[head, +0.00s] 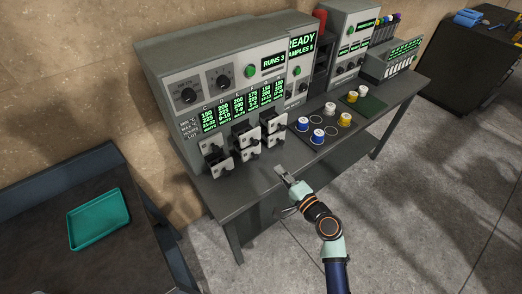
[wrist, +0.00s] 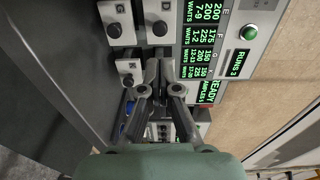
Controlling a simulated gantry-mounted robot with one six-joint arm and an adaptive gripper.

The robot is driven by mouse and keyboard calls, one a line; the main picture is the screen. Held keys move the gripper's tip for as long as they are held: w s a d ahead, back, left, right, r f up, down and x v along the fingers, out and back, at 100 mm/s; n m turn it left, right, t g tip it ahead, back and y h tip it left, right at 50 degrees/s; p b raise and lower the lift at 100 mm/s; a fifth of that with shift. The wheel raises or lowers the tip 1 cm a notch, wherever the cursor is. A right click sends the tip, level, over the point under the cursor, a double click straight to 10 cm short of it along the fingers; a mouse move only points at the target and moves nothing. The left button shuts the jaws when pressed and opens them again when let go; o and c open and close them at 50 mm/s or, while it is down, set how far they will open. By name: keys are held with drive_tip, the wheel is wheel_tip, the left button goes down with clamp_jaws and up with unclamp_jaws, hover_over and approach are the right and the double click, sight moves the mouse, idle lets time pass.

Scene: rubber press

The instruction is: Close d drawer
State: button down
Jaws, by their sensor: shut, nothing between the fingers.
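Small grey drawers with black handles stick out from the front of a grey press unit (head: 210,70), in two rows. Their own letters are too small to read in the head view, so I cannot tell which is d. The leftmost lower drawer (head: 220,166) protrudes toward the table's front. In the wrist view, which is turned sideways, drawer fronts (wrist: 130,68) show close to my fingers. My gripper (head: 284,172) is shut and empty, in front of the drawers and to their right, above the table's front edge. It also shows in the wrist view (wrist: 165,75).
A black mat (head: 318,146) with blue, white and yellow cups lies right of the drawers. A green mat (head: 372,104) with cups is beyond. A green tray (head: 98,218) sits on a separate dark table at left. The floor in front is clear.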

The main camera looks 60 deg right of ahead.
sight(256, 144)
drive_tip(key=b+x, duration=0.1)
drive_tip(key=x, duration=1.1)
drive_tip(key=shift+r, duration=0.1)
